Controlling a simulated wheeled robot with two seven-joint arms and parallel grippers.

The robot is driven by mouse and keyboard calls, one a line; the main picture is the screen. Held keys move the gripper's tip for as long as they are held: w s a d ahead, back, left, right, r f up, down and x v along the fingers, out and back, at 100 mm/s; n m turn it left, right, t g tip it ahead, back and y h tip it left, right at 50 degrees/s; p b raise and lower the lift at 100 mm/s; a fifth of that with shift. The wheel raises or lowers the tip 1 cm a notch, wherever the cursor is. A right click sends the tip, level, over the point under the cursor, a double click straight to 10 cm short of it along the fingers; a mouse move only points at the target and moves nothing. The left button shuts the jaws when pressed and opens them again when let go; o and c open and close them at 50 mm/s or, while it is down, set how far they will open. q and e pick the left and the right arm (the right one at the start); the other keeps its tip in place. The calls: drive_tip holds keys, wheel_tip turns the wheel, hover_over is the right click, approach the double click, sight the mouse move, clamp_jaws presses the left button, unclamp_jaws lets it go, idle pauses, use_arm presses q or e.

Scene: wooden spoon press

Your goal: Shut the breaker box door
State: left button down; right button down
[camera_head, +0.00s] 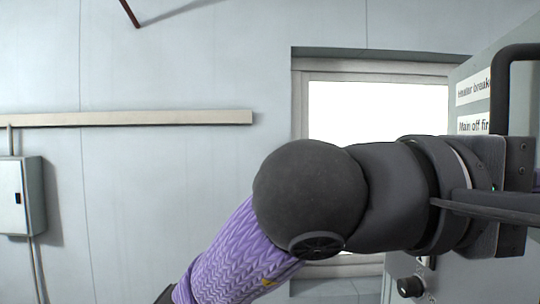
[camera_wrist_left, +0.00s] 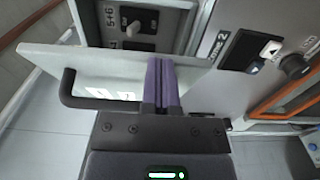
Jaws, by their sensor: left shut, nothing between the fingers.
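The breaker box door (camera_head: 478,75) is a grey panel at the right edge of the head view, with a black bar handle (camera_head: 503,85) and white labels. In the left wrist view the door (camera_wrist_left: 50,58) stands open, its handle (camera_wrist_left: 68,90) at the left. Behind it the breaker box (camera_wrist_left: 178,32) shows a switch marked 5+6. My left gripper (camera_wrist_left: 161,68) is shut and empty, its purple fingers overlapping the door in that view. I cannot tell whether they touch it. In the head view its fingertips are not visible. My right gripper is not in view.
Right of the box, the left wrist view shows a black switch (camera_wrist_left: 243,51), a knob (camera_wrist_left: 295,66) and an orange frame (camera_wrist_left: 285,98). A small grey wall box (camera_head: 18,195) hangs far left. A bright window (camera_head: 375,108) is behind my arm.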

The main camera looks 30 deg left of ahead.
use_arm(q)
drive_tip(key=w+d+b, duration=0.1)
drive_tip(key=w+d, duration=0.3)
drive_tip(key=d, duration=0.7)
drive_tip(key=shift+w, duration=0.1)
